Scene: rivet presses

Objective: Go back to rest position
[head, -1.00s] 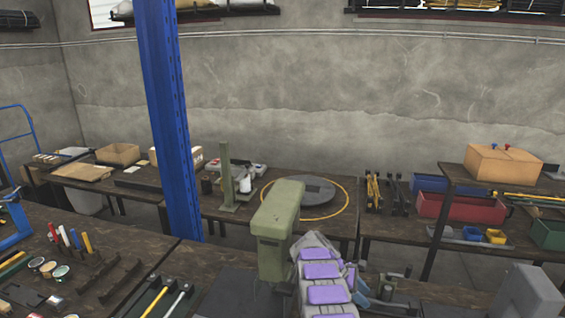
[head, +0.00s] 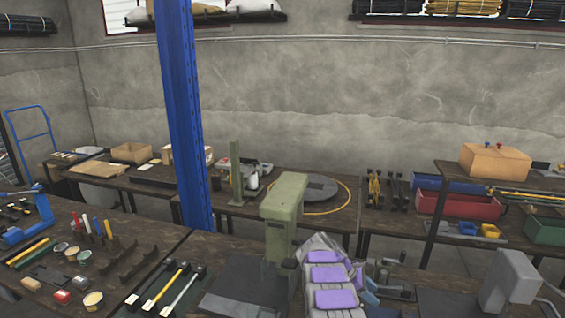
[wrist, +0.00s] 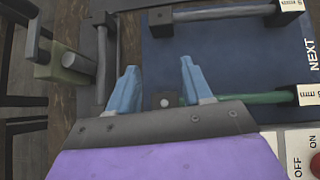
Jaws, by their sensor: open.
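My gripper (wrist: 160,85) shows in the wrist view with two light blue fingers spread apart and nothing between them. Beyond the fingers lies a dark blue panel (wrist: 225,55) marked "NEXT". A grey bar-shaped tool (wrist: 215,14) and a green-handled tool (wrist: 262,98) lie across the panel. In the head view my arm with purple panels reaches forward at bottom centre, to the right of a green press (head: 284,208). The arm hides most of my gripper there.
A blue post (head: 185,130) stands left of centre. The left bench holds several hand tools and small tins (head: 93,299). A back table carries a round grey plate (head: 310,187). A red bin (head: 460,206) and a cardboard box (head: 495,163) stand at right. A grey machine (head: 510,280) stands front right.

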